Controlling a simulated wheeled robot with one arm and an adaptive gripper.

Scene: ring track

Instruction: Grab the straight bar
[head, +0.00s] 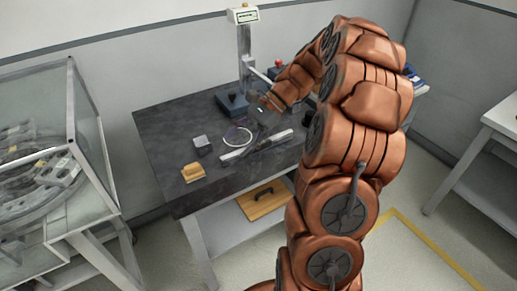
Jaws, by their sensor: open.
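The straight bar (237,153) is a light grey, flat strip lying slantwise on the dark table top (165,130). My copper-coloured arm reaches over the table from the right and bends down. My gripper (262,133) is dark, small and hard to make out against the table. It is open, at or just above the middle of the bar, and hides part of it. I cannot tell whether the fingers touch the bar or stand around it.
A white ring (237,139) lies just behind the bar. A dark block with a grey top (202,145) and a yellow block (193,172) are to the left. A dark blue box (232,105) and a grey post (244,55) stand behind. A glass-walled case (88,110) is at far left.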

